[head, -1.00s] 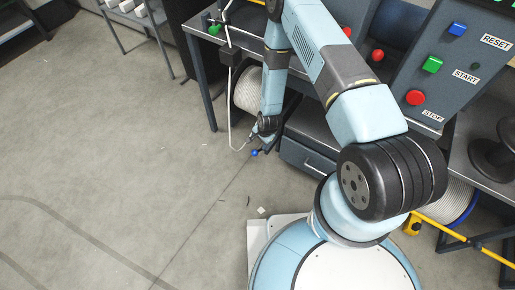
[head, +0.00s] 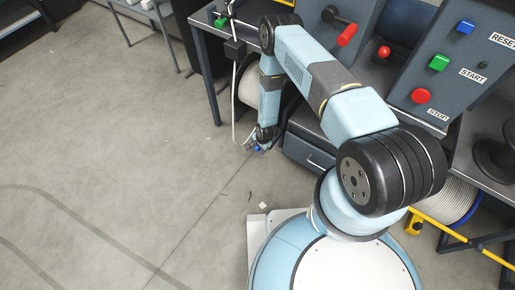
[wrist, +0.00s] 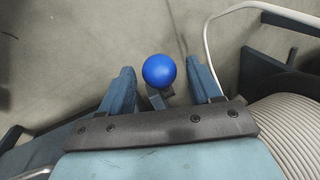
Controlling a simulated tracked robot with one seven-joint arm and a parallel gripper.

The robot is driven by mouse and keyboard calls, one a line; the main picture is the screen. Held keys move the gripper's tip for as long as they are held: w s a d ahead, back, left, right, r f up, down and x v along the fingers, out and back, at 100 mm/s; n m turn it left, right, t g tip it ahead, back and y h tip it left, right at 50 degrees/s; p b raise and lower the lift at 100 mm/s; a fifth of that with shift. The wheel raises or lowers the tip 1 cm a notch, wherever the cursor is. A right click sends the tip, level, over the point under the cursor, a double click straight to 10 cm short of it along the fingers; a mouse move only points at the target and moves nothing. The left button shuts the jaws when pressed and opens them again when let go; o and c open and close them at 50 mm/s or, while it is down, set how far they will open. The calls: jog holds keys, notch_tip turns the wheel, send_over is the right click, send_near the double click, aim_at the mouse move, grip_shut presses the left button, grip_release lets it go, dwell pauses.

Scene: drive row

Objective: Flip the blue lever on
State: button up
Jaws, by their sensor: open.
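The blue lever's round knob (head: 257,149) shows low beside the bench, just at the tip of my gripper (head: 263,142) in the head view. In the wrist view the blue knob (wrist: 159,71) sits between the two fingers of my gripper (wrist: 160,82), with a gap on each side. My gripper is open. A short grey part shows just below the knob; the rest of the lever is hidden. I cannot tell whether the fingers touch anything.
A pale cable (wrist: 212,40) hangs close to the right finger and a cable reel (wrist: 288,135) lies at right. A red handle (head: 347,34), a red knob (head: 383,51) and a green knob (head: 220,21) stand along the bench. Floor at left is clear.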

jog(key=shift+x, duration=0.95)
jog(key=shift+c, duration=0.3)
grip_shut()
